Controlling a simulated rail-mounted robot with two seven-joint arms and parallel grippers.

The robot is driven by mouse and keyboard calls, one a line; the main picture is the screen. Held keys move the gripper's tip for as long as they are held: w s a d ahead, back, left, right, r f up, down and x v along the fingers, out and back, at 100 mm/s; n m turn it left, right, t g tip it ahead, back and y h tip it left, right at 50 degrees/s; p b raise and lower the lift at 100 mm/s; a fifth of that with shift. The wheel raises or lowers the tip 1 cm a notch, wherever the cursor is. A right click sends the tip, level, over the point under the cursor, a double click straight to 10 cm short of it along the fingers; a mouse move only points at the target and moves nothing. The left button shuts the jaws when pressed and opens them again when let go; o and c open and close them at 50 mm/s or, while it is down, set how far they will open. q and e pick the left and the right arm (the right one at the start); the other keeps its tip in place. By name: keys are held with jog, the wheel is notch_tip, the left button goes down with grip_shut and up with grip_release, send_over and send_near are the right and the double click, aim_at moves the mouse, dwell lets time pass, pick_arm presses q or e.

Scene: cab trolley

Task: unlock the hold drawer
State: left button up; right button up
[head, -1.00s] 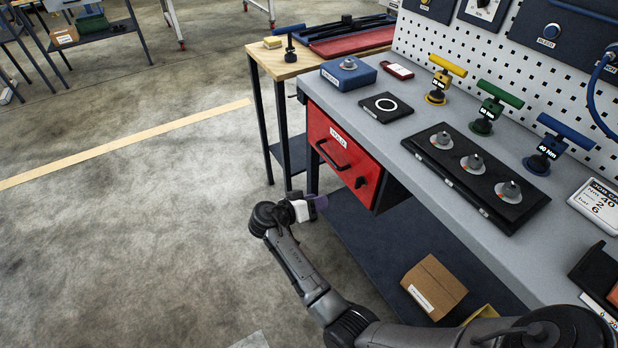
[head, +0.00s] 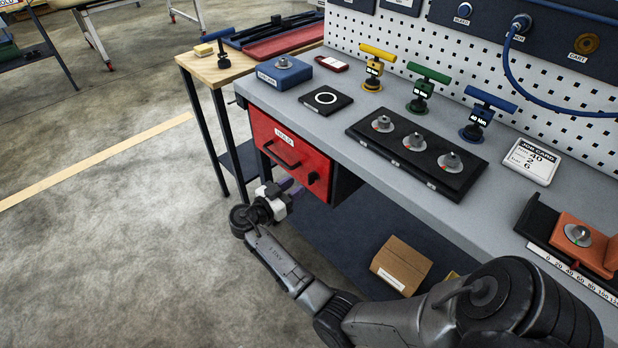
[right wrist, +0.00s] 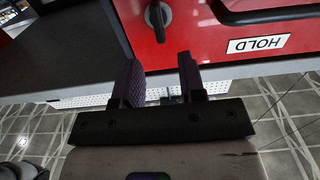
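The red hold drawer (head: 290,153) sits shut under the left end of the grey bench. It has a white label and a dark bar handle (head: 281,154). A dark lock knob (head: 313,177) is on its front, right of the handle. In the right wrist view the red front fills the top, with the lock knob (right wrist: 157,17) and the HOLD label (right wrist: 258,44) upside down. My right gripper (right wrist: 162,75) is open and empty, its two purple fingers apart and pointing at the drawer front just short of the knob. In the head view it (head: 290,187) is just below the drawer. My left gripper is not in view.
A cardboard box (head: 401,265) lies on the shelf below the bench. On the grey bench (head: 330,125) stand a black tray with three knobs (head: 417,152), several coloured torque tools and a job card (head: 532,162). The floor to the left is clear.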

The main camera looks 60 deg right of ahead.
aim_at(309, 175)
jog(key=shift+b+x, duration=0.45)
jog(key=shift+x, duration=2.65)
jog(key=shift+c, duration=0.2)
grip_shut()
